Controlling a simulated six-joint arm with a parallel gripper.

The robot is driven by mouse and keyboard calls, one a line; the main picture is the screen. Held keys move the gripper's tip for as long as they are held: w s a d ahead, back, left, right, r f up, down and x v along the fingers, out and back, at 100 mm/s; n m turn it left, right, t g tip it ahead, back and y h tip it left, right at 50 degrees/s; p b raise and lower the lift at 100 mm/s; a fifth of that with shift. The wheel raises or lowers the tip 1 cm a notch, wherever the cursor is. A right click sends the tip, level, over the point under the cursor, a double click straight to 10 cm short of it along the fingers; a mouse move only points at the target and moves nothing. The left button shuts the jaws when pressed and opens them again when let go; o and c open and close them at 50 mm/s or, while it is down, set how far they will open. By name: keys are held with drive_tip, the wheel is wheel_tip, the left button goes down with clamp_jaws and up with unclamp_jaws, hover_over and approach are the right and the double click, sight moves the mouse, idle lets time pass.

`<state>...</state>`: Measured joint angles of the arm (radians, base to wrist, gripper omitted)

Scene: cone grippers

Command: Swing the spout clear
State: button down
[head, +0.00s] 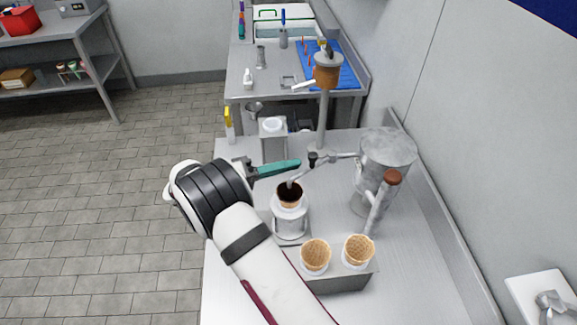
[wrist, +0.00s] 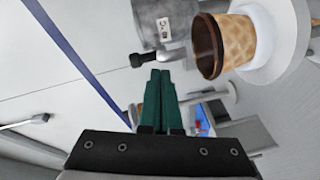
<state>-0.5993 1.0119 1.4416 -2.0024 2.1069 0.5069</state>
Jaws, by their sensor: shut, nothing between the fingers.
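The metal tank (head: 388,150) stands at the right of the bench. Its thin spout (head: 304,174) reaches left and slants down to a dark-lined cone (head: 290,188), with its end at the cone's mouth. A black knob (head: 313,158) sits on the spout arm; it also shows in the wrist view (wrist: 142,60). The cone stands upright in a white holder (head: 290,218). My gripper (head: 298,164) has its teal fingers shut and empty, just left of the knob. In the wrist view the fingertips (wrist: 160,72) appear close to the knob; contact cannot be told.
Two empty cones (head: 315,254) (head: 358,250) stand in a metal rack (head: 340,282) near the front. A lever with a brown knob (head: 392,178) rises by the tank. My arm covers the bench's left front.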

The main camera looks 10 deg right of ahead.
drive_tip(key=shift+s+d+f, duration=0.1)
drive_tip(key=shift+s, duration=0.1)
drive_tip(key=shift+s, duration=0.15)
drive_tip(key=shift+s+d+n+t, duration=0.15)
drive_tip(key=shift+s+n+t, duration=0.1)
drive_tip(key=shift+n+t, duration=0.25)
